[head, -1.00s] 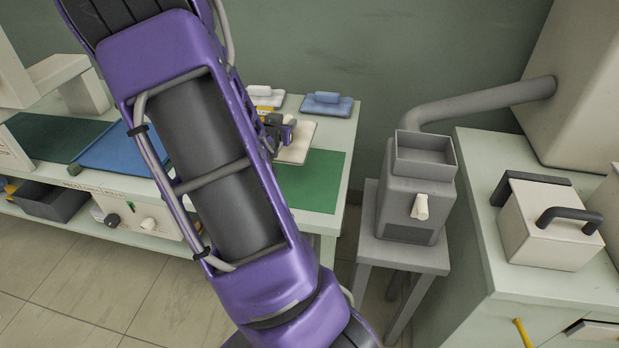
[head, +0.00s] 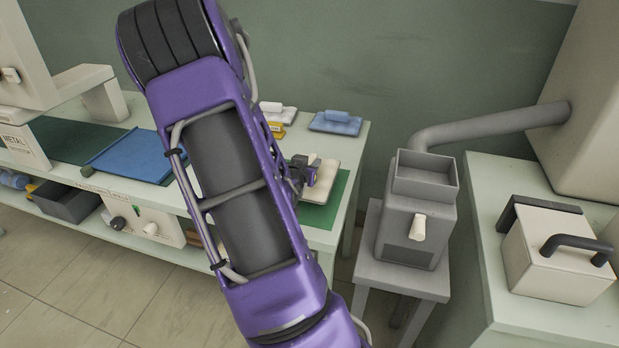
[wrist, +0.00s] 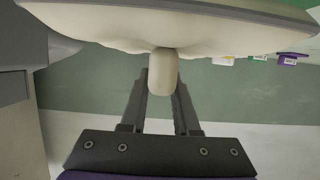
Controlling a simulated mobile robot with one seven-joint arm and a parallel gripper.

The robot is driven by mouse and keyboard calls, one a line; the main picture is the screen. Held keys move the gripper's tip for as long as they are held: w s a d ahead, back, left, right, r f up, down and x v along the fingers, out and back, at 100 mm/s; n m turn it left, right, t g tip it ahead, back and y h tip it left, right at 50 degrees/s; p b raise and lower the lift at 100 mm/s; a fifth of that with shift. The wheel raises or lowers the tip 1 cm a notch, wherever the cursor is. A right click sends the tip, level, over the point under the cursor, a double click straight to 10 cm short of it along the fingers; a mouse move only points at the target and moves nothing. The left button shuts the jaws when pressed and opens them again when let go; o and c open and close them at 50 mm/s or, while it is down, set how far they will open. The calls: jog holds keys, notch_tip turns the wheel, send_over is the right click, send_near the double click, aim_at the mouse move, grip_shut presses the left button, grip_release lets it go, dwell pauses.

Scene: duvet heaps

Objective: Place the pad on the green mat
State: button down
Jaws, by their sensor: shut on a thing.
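The pad (head: 326,190) is a cream slab with a small rounded handle. In the head view it is over the green mat (head: 337,195) at the right end of the long table and covers much of it. I cannot tell whether it touches the mat. My gripper (head: 304,172) is at the pad's left side, partly behind my purple arm. In the wrist view the pad's pale underside and edge (wrist: 165,25) fill the top, and the fingers of my gripper (wrist: 163,88) are shut on its handle (wrist: 163,70).
A blue pad (head: 336,124) and a white pad (head: 277,114) lie behind on the table (head: 350,150). A blue mat (head: 128,156) and a dark green mat (head: 75,138) lie to the left. A grey hopper machine (head: 412,215) on a stand is at the right, beyond a gap.

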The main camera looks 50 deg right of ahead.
jog(key=shift+f+b, duration=0.35)
jog(key=shift+f, duration=1.45)
jog(key=shift+f, duration=0.15)
jog(key=shift+f, duration=0.1)
jog(key=c, duration=0.7)
grip_release()
jog(key=shift+o, duration=0.2)
